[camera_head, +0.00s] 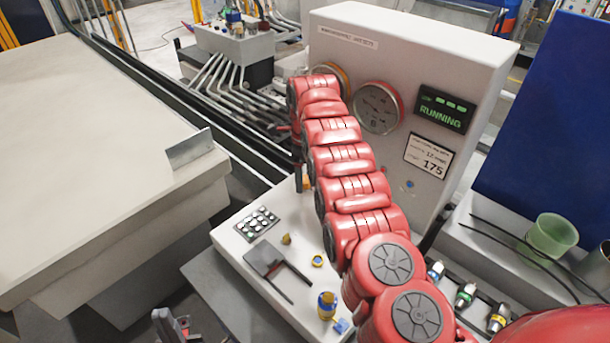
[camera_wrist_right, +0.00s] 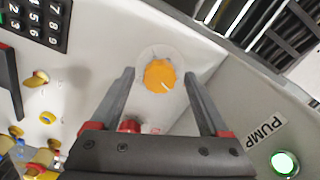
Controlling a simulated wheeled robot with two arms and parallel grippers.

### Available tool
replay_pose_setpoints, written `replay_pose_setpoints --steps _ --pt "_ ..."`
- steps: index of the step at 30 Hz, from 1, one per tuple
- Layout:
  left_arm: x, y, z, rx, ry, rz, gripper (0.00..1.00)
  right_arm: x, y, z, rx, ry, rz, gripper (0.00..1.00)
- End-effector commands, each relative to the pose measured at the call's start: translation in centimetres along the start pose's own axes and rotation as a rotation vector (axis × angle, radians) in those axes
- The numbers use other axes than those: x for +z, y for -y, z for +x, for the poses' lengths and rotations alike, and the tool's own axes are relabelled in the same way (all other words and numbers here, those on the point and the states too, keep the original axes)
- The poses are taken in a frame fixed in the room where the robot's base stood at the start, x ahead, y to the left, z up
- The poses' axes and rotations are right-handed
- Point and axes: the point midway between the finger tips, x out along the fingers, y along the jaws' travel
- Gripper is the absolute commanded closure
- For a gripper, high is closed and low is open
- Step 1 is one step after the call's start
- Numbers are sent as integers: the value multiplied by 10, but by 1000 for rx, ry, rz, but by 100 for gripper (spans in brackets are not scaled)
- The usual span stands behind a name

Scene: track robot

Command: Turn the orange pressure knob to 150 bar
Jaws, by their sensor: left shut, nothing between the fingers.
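The orange pressure knob (camera_wrist_right: 159,75) shows in the right wrist view, on a round pale plate on the white panel. A short white mark on it points to the lower right in that view. My right gripper (camera_wrist_right: 160,74) is open, with a finger on either side of the knob in the picture. I cannot tell whether the fingers touch it. In the head view my red right arm hides most of this area. The round gauge (camera_head: 377,108) is on the cabinet front; its reading is too small. My left gripper (camera_head: 172,326) is shut and empty at the bottom edge.
The cabinet carries a green RUNNING display (camera_head: 443,108) and a label (camera_head: 429,156) showing 175. A keypad (camera_head: 258,223) and several small knobs sit on the console. A PUMP label (camera_wrist_right: 265,130) and lit button (camera_wrist_right: 284,163) are near the right gripper. A pale table (camera_head: 80,150) stands left.

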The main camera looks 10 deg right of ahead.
Motion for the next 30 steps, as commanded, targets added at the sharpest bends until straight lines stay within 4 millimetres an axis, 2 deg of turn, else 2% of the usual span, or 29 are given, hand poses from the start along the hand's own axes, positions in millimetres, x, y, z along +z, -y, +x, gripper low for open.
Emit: replay_pose_setpoints --steps 10,14,15,16,18,24,30 --pt "0 0 0 0 0 0 100 0 0 -6 1 1 -1 21" --pt "0 0 0 0 0 0 100 -1 1 -26 0 1 0 21" --pt "0 0 2 0 0 0 100 -2 1 -36 -2 0 2 21" --pt "-3 1 17 0 1 0 100 -1 1 -50 -2 0 0 21" --pt "-6 2 35 0 -1 0 100 0 1 -68 -4 2 -1 21" --pt "-13 4 77 0 0 0 100 0 0 -111 0 1 -1 21" --pt "-19 6 114 0 0 0 100 0 0 -146 1 -1 -1 21"
